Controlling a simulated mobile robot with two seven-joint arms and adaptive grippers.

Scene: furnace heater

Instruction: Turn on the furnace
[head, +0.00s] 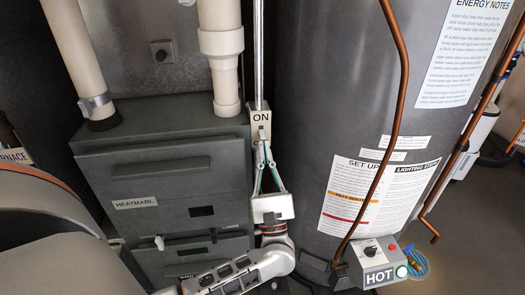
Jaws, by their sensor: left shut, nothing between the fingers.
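The furnace (165,170) is a grey-green cabinet labelled HEATMARL at the left of the head view. A small pale switch box (260,116) marked ON is at its upper right edge, below a thin vertical conduit. A small dark switch seems to show under the word, but its position is too small to tell. My left gripper (264,143) points up from below, with its fingertips together and empty at the lower part of the switch box. I cannot tell whether they touch it. My right gripper is not in view.
A large grey water heater (310,115) with paper labels stands close on the right. Its control box (377,264) marked HOT is low on its front, and a copper pipe (391,130) runs down before it. White pipes (221,45) rise above the furnace.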

